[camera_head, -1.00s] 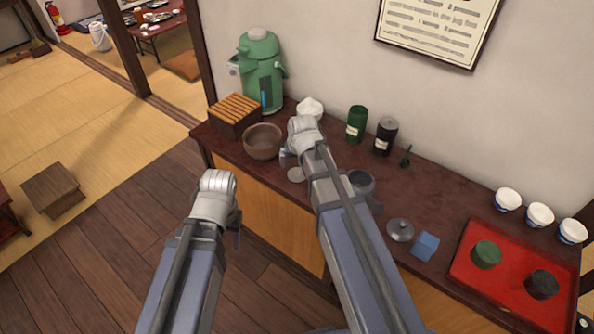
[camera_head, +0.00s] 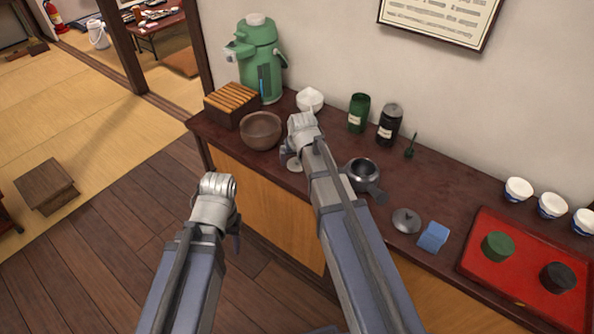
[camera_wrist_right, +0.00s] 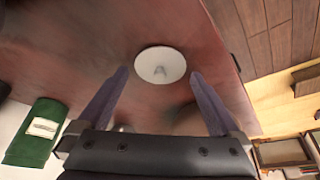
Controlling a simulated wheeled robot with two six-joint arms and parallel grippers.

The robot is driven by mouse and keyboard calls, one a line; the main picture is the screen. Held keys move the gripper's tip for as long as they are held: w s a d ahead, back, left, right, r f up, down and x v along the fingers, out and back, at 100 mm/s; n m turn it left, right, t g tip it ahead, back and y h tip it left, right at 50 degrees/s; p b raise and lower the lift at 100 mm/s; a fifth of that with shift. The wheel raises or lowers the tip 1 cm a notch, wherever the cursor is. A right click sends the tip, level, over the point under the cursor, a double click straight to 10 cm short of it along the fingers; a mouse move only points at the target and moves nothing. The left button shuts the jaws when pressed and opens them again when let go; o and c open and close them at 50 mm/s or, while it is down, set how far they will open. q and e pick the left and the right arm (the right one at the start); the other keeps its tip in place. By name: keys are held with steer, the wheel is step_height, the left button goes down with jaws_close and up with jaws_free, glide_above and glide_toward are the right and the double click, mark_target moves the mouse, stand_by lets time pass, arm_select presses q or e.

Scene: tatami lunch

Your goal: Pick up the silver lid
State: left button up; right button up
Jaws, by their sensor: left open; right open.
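In the head view the lid (camera_head: 295,166) is partly hidden by my right gripper (camera_head: 288,153). A darker grey knobbed lid (camera_head: 406,220) lies apart, further right. My left gripper (camera_head: 236,242) is left of the counter's front, over the wooden floor; its fingers are mostly hidden by its arm.
A brown bowl (camera_head: 261,130) and slatted box (camera_head: 232,103) stand left of the lid. A white heaped item (camera_head: 310,99) stands behind.

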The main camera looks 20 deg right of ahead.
mark_target(297, 162)
steer(key=shift+w+f, duration=0.2)
steer(key=shift+f, duration=0.3)
arm_select(q)
steer(key=shift+f, duration=0.35)
arm_select(e)
steer(key=shift+r, duration=0.1)
steer(key=shift+c, duration=0.2)
steer(key=c, duration=0.7)
arm_select(q)
steer(key=shift+r, duration=0.1)
arm_select(e)
steer(key=shift+o, duration=0.2)
steer(key=shift+r, duration=0.15)
arm_select(q)
step_height(297, 162, up, 10)
steer(key=p, duration=1)
arm_select(e)
step_height(297, 162, up, 10)
